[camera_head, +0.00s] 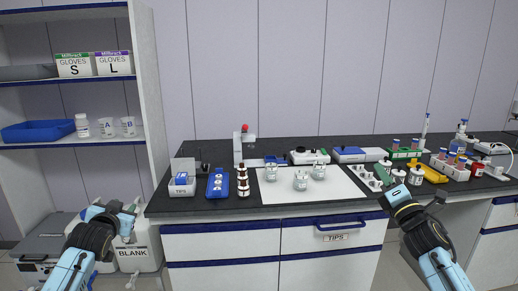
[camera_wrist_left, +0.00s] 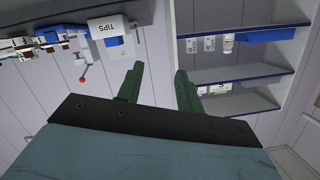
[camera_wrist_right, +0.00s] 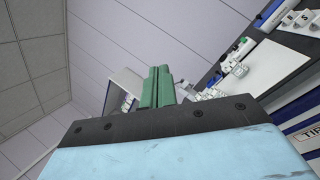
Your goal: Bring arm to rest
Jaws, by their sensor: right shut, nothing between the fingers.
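My left gripper (camera_wrist_left: 158,88) shows in the left wrist view with its two green fingers apart and nothing between them. In the head view my left arm reaches in from the lower left, and its gripper is in front of the bench's left end, beside the shelf unit. My right gripper (camera_wrist_right: 157,85) shows in the right wrist view with its green fingers together and nothing held. In the head view my right arm comes in from the lower right, its wrist in front of the bench edge. Both hands are clear of the bench objects in the wrist views.
The dark bench (camera_head: 225,211) carries a tips box (camera_head: 182,187), a blue rack (camera_head: 218,186), brown bottles (camera_head: 243,184), a white mat (camera_head: 337,196) with glass jars, and more items at right. A shelf unit (camera_head: 150,110) stands left, above a BLANK container (camera_head: 133,258). Drawers are closed.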

